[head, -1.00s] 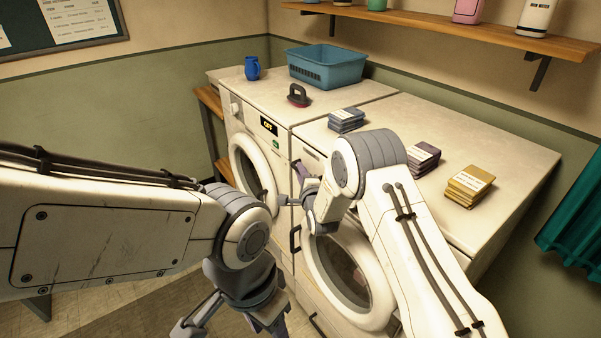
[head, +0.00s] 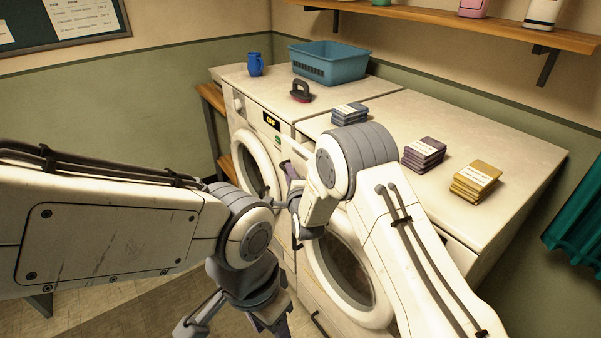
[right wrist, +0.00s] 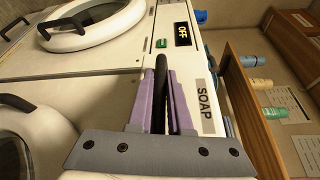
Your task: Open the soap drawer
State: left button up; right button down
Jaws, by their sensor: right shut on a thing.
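The soap drawer front (right wrist: 208,118) is white with a dark SOAP label, in the right wrist view. A long black handle (right wrist: 161,85) stands before it. My right gripper (right wrist: 163,88) has purple fingers on either side of this handle and is shut on it. In the head view my right gripper (head: 287,170) is at the upper front of the near washer (head: 350,285), and its wrist hides the drawer there. I cannot tell how far the drawer stands out. My left gripper (head: 230,325) hangs low at the bottom edge, and its fingertips are unclear.
The far washer (head: 245,130) shows OFF on its display. On the tops are a blue mug (head: 255,65), a blue basket (head: 328,65), a red and black brush-like thing (head: 301,91) and several stacks of cloths (head: 477,180). A shelf (head: 440,22) runs above.

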pick_arm(q)
notch_tip(320, 180, down, 4)
jog(key=b, duration=0.3)
jog(key=shift+f+b, duration=0.25)
jog(key=shift+b, duration=0.15)
pick_arm(e)
jog(key=s+a, duration=0.6)
jog(key=a, duration=0.2)
jog(key=shift+s+a, duration=0.2)
jog(key=shift+a, duration=0.15)
jog(key=shift+f, duration=0.1)
jog(key=c, duration=0.8)
grip_release()
jog(key=shift+c, duration=0.2)
